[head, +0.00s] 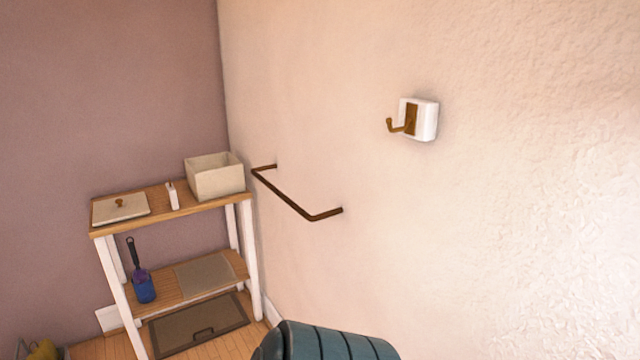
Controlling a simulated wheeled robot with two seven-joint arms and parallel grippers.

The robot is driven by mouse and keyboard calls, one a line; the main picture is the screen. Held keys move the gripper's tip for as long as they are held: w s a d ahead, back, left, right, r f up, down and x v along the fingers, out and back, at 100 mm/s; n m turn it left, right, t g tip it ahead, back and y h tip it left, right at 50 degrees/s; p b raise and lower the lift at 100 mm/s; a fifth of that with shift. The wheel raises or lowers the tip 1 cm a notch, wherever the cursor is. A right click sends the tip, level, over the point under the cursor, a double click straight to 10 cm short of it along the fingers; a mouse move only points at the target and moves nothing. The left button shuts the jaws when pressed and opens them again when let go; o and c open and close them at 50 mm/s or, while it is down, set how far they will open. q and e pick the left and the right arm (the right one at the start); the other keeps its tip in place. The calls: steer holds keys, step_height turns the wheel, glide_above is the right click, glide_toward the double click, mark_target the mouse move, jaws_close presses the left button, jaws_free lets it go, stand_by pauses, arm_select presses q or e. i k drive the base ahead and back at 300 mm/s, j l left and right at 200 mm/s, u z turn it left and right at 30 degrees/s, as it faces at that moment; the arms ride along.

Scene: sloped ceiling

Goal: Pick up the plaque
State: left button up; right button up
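Nothing in the head view is clearly marked as the plaque. A flat pale rectangular piece with a small brown knob (122,211) lies on the left end of the wooden shelf unit's top (160,203). A small white block with a brown hook (424,120) is fixed to the right wall. I cannot tell whether either one is the plaque. Neither of my grippers is in view.
A pale open box (216,181) and a small white upright item (173,196) stand on the shelf top. A blue holder with a dark-handled brush (143,286) is below. A brown wall rail (288,201) juts out. A teal ribbed object (330,343) is at the bottom.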

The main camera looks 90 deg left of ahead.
mark_target(171, 193)
steer(key=u, duration=3.65)
steer(key=z, duration=0.4)
steer(key=i+j+z, duration=0.1)
steer(key=i+z, duration=0.2)
steer(key=i+j+z, duration=0.15)
steer(key=z, duration=0.15)
steer(key=i+j+z, duration=0.1)
steer(key=i+j, duration=0.2)
steer(key=i+j+z, duration=0.1)
steer(key=i+j, duration=0.2)
steer(key=j, duration=0.15)
steer(key=i+j, duration=0.3)
steer(key=j, duration=0.15)
steer(key=z, duration=0.05)
